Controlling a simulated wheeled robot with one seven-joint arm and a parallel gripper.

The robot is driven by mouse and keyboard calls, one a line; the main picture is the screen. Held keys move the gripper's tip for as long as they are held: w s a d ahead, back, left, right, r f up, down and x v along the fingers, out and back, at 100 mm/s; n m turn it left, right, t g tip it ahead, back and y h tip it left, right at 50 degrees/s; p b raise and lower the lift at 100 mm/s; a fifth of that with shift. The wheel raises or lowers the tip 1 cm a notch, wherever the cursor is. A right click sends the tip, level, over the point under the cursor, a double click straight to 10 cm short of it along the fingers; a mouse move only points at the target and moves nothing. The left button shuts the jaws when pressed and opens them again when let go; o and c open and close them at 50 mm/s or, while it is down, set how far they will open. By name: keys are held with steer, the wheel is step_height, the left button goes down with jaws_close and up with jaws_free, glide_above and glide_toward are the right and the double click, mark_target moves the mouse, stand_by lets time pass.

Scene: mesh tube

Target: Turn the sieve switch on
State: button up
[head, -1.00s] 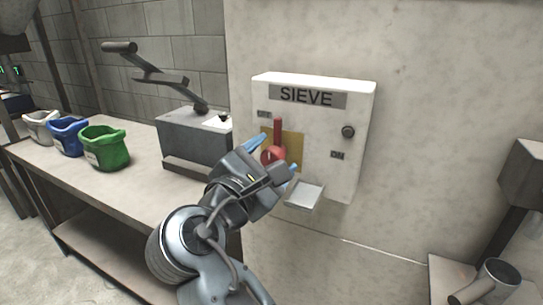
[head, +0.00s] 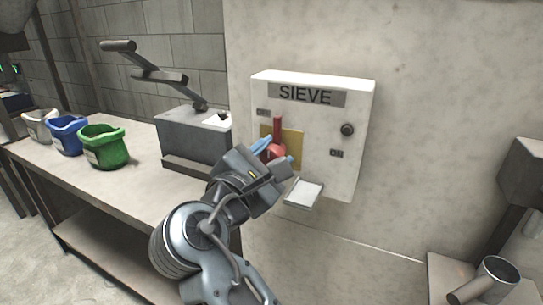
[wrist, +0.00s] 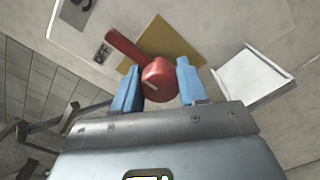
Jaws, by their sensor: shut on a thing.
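The white sieve switch box (head: 317,122) is on the wall, with a SIEVE label on top. Its red switch (head: 278,128) has a round hub and a lever pointing up, nearer the OFF label (head: 262,112) than the ON label (head: 336,153) at right. In the wrist view the red lever (wrist: 125,46) slants to upper left, toward OFF. My gripper (head: 273,152) has its blue fingers on both sides of the red hub (wrist: 158,82), shut on it. Part of the hub is hidden by the fingers in the head view.
A dark round knob (head: 347,130) is on the box's right side, and a pale tilted plate (head: 303,193) juts out below. A table (head: 125,193) at left holds green (head: 104,147), blue (head: 68,136) and white (head: 38,125) containers and a grey lever machine (head: 195,140).

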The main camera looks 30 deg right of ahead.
steer(key=shift+m, duration=0.3)
steer(key=m, duration=0.3)
steer(key=shift+f+m, duration=0.1)
steer(key=shift+m, duration=0.2)
steer(key=m+b, duration=0.2)
steer(key=m, duration=0.2)
steer(key=shift+f+m, duration=0.15)
steer(key=shift+m, duration=0.15)
steer(key=m+b, duration=0.4)
steer(key=m, duration=0.1)
steer(key=shift+f, duration=0.1)
steer(key=shift+m+b, duration=1.3)
steer(key=shift+m, duration=0.7)
steer(key=o, duration=1)
steer(key=shift+r, duration=0.2)
steer(key=shift+o, duration=0.2)
